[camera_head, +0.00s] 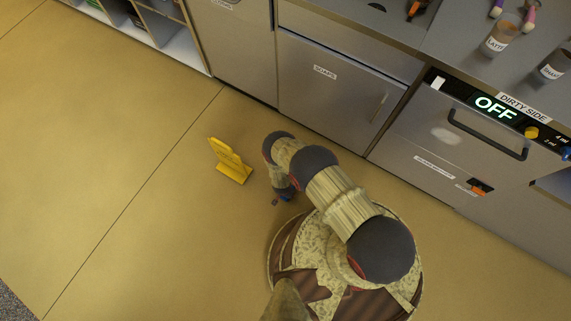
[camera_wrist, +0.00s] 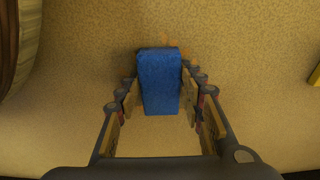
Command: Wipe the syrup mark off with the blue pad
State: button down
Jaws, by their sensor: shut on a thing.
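The blue pad (camera_wrist: 158,75) is held upright between the fingers of my gripper (camera_wrist: 160,92) in the wrist view. My gripper is shut on it, and the pad's far end points down at the tan floor. A faint orange-brown mark, likely the syrup mark (camera_wrist: 166,40), shows on the floor just beyond the pad; part of it may be hidden behind the pad. In the head view a small dark reddish spot (camera_head: 274,202) lies on the floor beside my gripper. A bit of the blue pad (camera_head: 286,198) shows there under my wrist. I cannot tell whether the pad touches the floor.
A yellow floor sign (camera_head: 230,161) stands close to the left of my arm. Steel cabinets (camera_head: 333,90) and a machine reading OFF (camera_head: 470,135) line the back and right. Open shelving (camera_head: 165,25) is at the upper left. The floor (camera_head: 110,150) to the left is clear.

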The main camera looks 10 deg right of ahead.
jog(key=shift+w+d, duration=0.65)
jog(key=shift+w, duration=0.1)
jog(key=shift+s+a+f, duration=0.1)
jog(key=shift+s+a, duration=0.8)
jog(key=shift+s, duration=0.25)
jog(key=shift+w+d, duration=1)
jog(key=shift+s+a+r, duration=0.2)
jog(key=shift+s+a, duration=0.7)
jog(key=shift+a, duration=0.15)
jog(key=shift+r, duration=0.15)
jog(key=shift+r+p, duration=0.8)
jog(key=shift+r, duration=0.05)
